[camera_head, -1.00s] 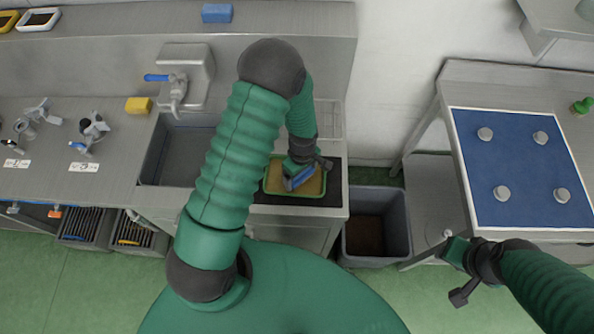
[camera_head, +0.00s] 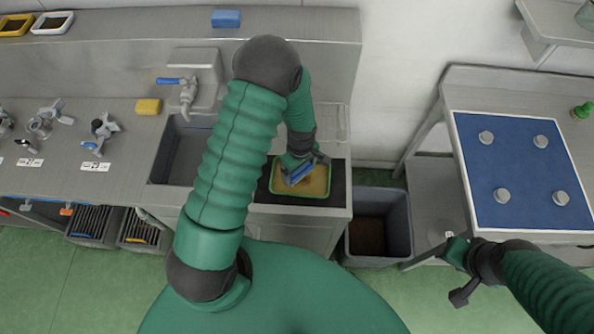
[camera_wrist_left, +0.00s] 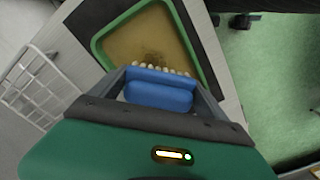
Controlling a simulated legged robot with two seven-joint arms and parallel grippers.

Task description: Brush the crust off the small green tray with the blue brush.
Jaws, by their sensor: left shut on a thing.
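The small green tray (camera_head: 283,192) lies on a dark mat at the right end of the steel counter. Its inside is covered with a yellow-brown crust, with a darker patch near the brush in the left wrist view (camera_wrist_left: 104,36). My left gripper (camera_head: 301,172) is over the tray, shut on the blue brush (camera_wrist_left: 158,95). The brush's pale bristles point into the tray; I cannot tell whether they touch the crust. My right gripper (camera_head: 458,272) is at the lower right, away from the tray, beside the blue-topped table; its jaw opening is unclear.
A sink (camera_head: 180,150) with a blue-handled tap (camera_head: 187,92) is left of the tray. A yellow sponge (camera_head: 148,106) and metal fittings (camera_head: 101,132) are further left. A grey bin (camera_head: 378,228) stands right of the counter. A wire rack (camera_wrist_left: 38,90) is beside the tray.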

